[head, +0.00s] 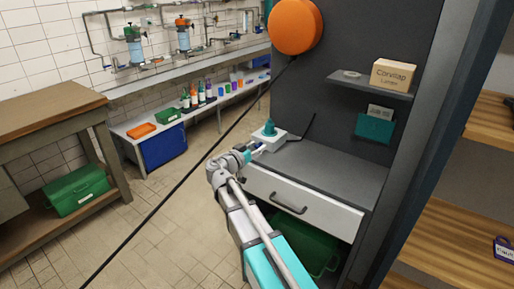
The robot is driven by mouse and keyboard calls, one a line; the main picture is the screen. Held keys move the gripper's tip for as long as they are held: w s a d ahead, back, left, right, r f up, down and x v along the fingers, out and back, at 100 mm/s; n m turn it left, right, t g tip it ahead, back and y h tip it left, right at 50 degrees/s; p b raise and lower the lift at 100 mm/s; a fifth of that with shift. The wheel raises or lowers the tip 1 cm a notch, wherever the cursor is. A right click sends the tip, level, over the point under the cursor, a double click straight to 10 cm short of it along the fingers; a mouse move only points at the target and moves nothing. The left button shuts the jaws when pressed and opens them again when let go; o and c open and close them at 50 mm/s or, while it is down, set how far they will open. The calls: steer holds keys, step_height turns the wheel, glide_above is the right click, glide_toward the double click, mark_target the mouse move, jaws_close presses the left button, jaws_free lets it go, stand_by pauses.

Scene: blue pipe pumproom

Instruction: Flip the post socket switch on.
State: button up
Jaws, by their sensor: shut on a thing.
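A white box-shaped post socket (270,142) with a teal cone-like piece (269,128) on top sits at the left end of the grey worktop. My gripper (259,149) reaches up from below to the near left side of this box. Its jaws are shut on a small part at the box. The fingertips are small, and the part between them is hidden. The switch itself and its position cannot be made out.
A grey back panel carries an orange round reel (295,26) with a black cable, a shelf (370,84) with a carton (394,75), and a teal holder (374,128). Below the worktop is a white drawer (305,200). Open floor (150,225) lies to the left.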

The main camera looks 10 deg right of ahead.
steer(key=c, duration=0.3)
steer(key=shift+r+y+p, duration=0.25)
steer(key=shift+y+p, duration=0.05)
steer(key=shift+p, duration=0.4)
steer(key=shift+r+g+y+p, duration=0.25)
steer(key=shift+g+y+p, duration=0.25)
steer(key=shift+p, duration=0.75)
steer(key=p, duration=0.2)
steer(key=g+y+p, duration=0.1)
steer(key=p, duration=0.1)
steer(key=shift+r+g+y, duration=0.3)
steer(key=shift+r, duration=0.05)
steer(key=g+y+p, duration=0.1)
steer(key=p, duration=0.1)
steer(key=g+y+p, duration=0.1)
steer(key=p, duration=0.2)
steer(key=shift+w+d+r+n, duration=0.1)
steer(key=shift+r+n, duration=0.1)
steer(key=shift+n, duration=0.1)
steer(key=shift+g+y+p, duration=0.4)
steer(key=shift+y+p, duration=0.2)
steer(key=shift+p, duration=0.2)
steer(key=shift+f, duration=0.1)
